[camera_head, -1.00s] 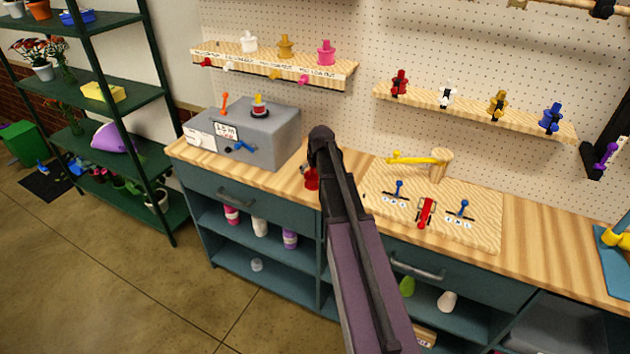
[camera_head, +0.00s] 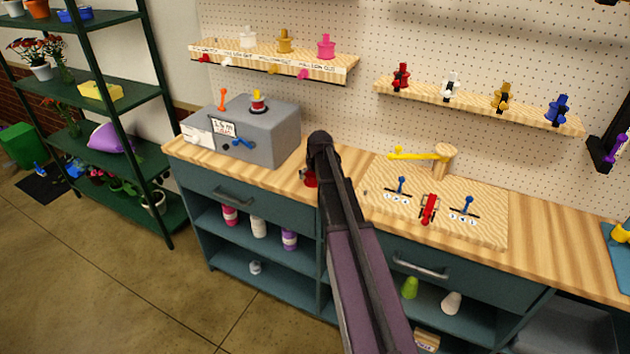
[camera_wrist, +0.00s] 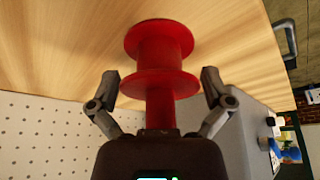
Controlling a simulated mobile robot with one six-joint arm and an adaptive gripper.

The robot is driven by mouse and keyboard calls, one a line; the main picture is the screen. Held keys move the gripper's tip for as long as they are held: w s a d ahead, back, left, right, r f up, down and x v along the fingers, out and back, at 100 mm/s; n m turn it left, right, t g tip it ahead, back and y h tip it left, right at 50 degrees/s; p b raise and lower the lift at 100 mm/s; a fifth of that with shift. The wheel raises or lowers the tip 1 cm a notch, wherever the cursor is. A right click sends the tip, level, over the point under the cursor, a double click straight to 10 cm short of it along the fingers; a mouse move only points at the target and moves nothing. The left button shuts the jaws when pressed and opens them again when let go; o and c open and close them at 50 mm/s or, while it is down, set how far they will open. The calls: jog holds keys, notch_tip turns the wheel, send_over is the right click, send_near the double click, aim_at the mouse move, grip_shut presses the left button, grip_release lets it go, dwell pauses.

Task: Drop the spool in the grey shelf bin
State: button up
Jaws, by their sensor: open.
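The red spool (camera_wrist: 160,45) stands on the wooden counter in the wrist view, with two wide discs and a narrower stem toward me. My gripper (camera_wrist: 160,84) is open, with one finger on each side of the spool and visible gaps between. In the head view only a little of the spool (camera_head: 310,179) shows, beside my dark arm, which hides the rest and my fingers. A grey bin (camera_head: 572,322) sits in the open space under the counter at the lower right, partly cut off by the frame.
A grey box (camera_head: 265,138) with levers stands on the counter left of the spool. A wooden board (camera_head: 470,225) with small levers and a yellow-armed post (camera_head: 444,160) lies to the right. Pegboard shelves (camera_head: 480,103) hang behind. Bottles (camera_head: 259,227) stand on the cabinet shelf below.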

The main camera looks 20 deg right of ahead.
jog(key=shift+f, duration=0.1)
jog(key=shift+c, duration=0.2)
dwell(0.4)
jog(key=c, duration=0.9)
jog(key=shift+r, duration=0.2)
notch_tip(320, 180, up, 2)
jog(key=p, duration=0.2)
jog(key=shift+p, duration=0.3)
jog(key=shift+r+p, duration=0.8)
jog(key=shift+r, duration=0.1)
jog(key=s, duration=1.6)
jog(key=shift+d+r+p, duration=0.3)
jog(key=shift+r+p, duration=0.1)
